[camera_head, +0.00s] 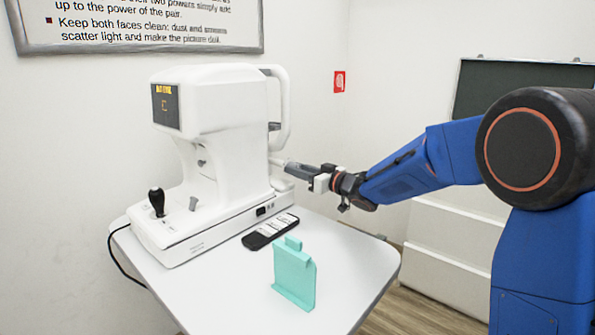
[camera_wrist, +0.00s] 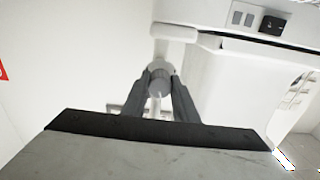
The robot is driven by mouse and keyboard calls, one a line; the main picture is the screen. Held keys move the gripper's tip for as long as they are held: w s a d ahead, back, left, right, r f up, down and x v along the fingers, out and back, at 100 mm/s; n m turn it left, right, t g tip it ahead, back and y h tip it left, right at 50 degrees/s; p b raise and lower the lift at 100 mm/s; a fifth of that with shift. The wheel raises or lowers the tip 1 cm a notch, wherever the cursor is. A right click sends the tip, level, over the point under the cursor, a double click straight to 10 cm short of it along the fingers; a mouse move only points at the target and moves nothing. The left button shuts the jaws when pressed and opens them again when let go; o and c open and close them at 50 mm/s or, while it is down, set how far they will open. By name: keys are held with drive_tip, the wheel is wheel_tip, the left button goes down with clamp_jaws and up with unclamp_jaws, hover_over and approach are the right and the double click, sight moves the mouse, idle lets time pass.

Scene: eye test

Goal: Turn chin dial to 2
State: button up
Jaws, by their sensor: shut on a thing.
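The white eye-test machine (camera_head: 225,120) stands on the table, its small dark screen (camera_head: 166,106) facing left. The chin dial (camera_wrist: 158,84) is a small grey round knob on the machine's white chin-rest part, seen in the wrist view. My gripper (camera_wrist: 160,86) has its two grey fingers closed on either side of the dial. In the head view my gripper (camera_head: 288,168) reaches in from the right to the machine's right side, and the dial is not clear there. I cannot read any number on the dial.
A black phone-like object (camera_head: 270,231) with white labels lies beside the machine's base. A teal stand (camera_head: 294,274) is upright near the front of the white table (camera_head: 215,297). A black joystick (camera_head: 157,201) rises from the base at left. The table's right part is clear.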

drive_tip(key=n, duration=1)
drive_tip(key=shift+n, duration=0.4)
idle(0.4)
drive_tip(key=o, duration=1.1)
drive_tip(key=shift+c, duration=0.2)
drive_tip(key=shift+d, duration=0.1)
drive_tip(key=v, duration=1.7)
